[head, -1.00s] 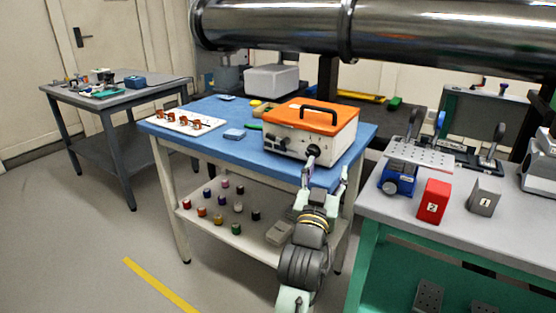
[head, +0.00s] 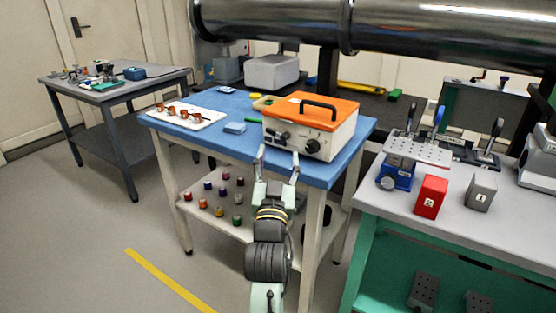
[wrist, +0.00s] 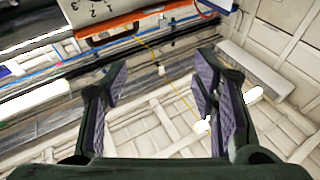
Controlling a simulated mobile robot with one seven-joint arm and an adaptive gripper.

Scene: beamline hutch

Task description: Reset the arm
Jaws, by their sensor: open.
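My gripper (head: 278,158) is open and empty in the head view, its fingers pointing up at the front edge of the blue-topped table (head: 230,147). It is in front of the orange-lidded box (head: 318,112), apart from it as far as I can tell. In the wrist view, both fingers (wrist: 165,95) are spread wide with nothing between them. An orange strip with a dark handle (wrist: 112,30) shows at the upper left of that view, beyond the fingers.
A white plate (head: 205,123) with several copper-coloured pieces and a small blue box (head: 234,128) lie on the blue table. Several coloured bottles stand on its lower shelf (head: 222,228). To the right, a grey bench (head: 450,215) holds a red block (head: 431,196) and a grey block (head: 482,194).

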